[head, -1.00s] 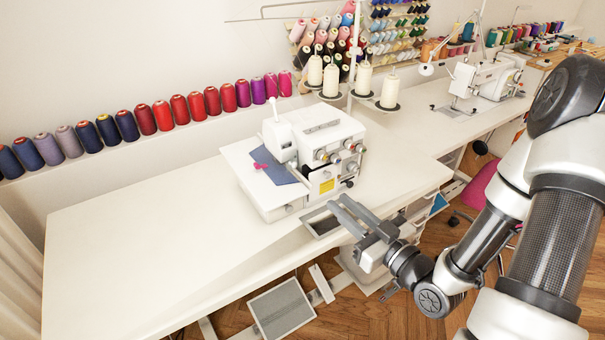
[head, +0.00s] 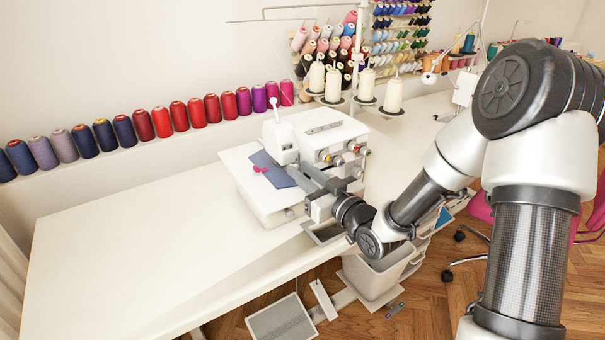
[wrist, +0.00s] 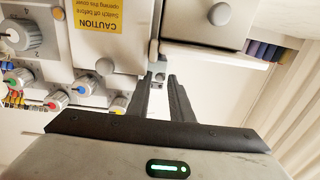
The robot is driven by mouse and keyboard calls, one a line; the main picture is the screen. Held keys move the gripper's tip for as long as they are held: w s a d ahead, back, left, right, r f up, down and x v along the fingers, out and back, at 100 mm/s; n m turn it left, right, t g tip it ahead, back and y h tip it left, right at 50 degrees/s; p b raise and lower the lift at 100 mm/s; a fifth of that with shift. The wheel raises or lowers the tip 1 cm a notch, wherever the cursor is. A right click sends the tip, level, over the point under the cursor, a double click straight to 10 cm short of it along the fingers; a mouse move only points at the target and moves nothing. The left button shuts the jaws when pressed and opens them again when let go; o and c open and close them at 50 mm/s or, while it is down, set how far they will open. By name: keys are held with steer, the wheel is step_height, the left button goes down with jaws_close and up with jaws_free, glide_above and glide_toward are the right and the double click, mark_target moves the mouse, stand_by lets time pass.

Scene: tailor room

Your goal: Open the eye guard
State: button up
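The white overlock sewing machine (head: 322,133) stands on the table. In the wrist view a small grey piece (wrist: 158,68) hangs near the needle area, just beyond my fingertips; it may be the eye guard, but I cannot tell for sure. In the head view the guard is not distinct behind my fingers. My gripper (head: 306,168) reaches in at the machine's front, low by the needle area. In the wrist view my gripper (wrist: 162,80) shows two dark fingers with a narrow gap between them and nothing clearly clamped. Contact with the piece is unclear.
The machine's front panel has a yellow caution label (wrist: 97,17) and several knobs (wrist: 22,38) close to the left of my fingers. Blue cloth (head: 272,168) lies on the machine bed. A foot pedal (head: 283,320) and a bin (head: 378,275) are below. The table's left side is clear.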

steer(key=shift+w+a, duration=0.1)
jaws_close()
steer(key=shift+w+d+n+g+y, duration=0.1)
steer(key=shift+d+n+g+y, duration=0.35)
steer(key=shift+n+g+y, duration=0.2)
jaws_free()
steer(key=p+v, duration=0.1)
steer(key=v, duration=1.6)
steer(key=shift+d+p, duration=0.2)
steer(key=shift+p, duration=0.2)
steer(key=shift+f, duration=0.1)
